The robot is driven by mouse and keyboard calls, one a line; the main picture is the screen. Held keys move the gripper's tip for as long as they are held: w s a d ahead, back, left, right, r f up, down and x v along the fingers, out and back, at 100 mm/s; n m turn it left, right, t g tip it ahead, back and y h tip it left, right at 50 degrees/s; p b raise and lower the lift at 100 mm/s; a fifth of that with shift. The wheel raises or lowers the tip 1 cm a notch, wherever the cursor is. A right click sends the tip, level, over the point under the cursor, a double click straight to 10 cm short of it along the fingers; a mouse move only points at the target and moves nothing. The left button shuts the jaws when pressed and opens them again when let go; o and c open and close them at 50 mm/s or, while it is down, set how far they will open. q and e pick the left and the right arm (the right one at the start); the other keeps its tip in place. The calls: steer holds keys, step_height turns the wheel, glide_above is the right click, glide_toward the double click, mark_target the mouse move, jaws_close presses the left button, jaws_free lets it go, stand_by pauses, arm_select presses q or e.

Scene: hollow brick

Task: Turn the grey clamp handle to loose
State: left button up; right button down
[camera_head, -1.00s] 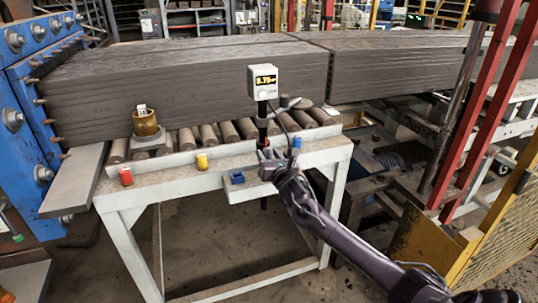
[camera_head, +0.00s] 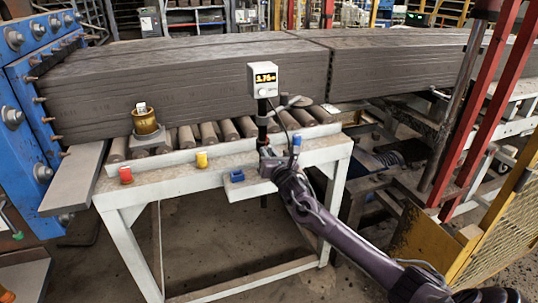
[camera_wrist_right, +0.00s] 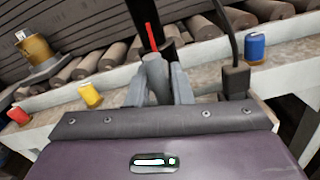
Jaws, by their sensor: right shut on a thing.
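The grey clamp handle (camera_wrist_right: 156,78) shows in the right wrist view between the two fingers of my right gripper (camera_wrist_right: 158,86), which is shut on it. A thin red bar (camera_wrist_right: 151,37) stands just beyond the handle, against the black post. In the head view my right gripper (camera_head: 268,163) is at the post's lower part, at the front edge of the white roller table (camera_head: 180,183), and hides most of the clamp. A white display box (camera_head: 263,79) with yellow digits tops the post. My left gripper is not in view.
Red (camera_head: 125,175), yellow (camera_head: 202,160) and blue (camera_head: 297,142) caps stand along the table's front ledge. A blue block (camera_head: 237,176) sits left of my right gripper. A brass cylinder (camera_head: 145,121) stands by the rollers. A long grey clay column (camera_head: 190,85) lies behind.

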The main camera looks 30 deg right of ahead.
steer(key=m, duration=0.3)
steer(key=shift+m+b, duration=0.35)
steer(key=shift+m, duration=0.05)
steer(key=m, duration=0.4)
steer(key=shift+m, duration=0.3)
steer(key=m, duration=0.4)
steer(key=shift+m+b, duration=0.3)
steer(key=shift+b, duration=0.1)
steer(key=shift+m, duration=2)
steer(key=c, duration=1.3)
jaws_free()
steer(key=shift+s, duration=0.1)
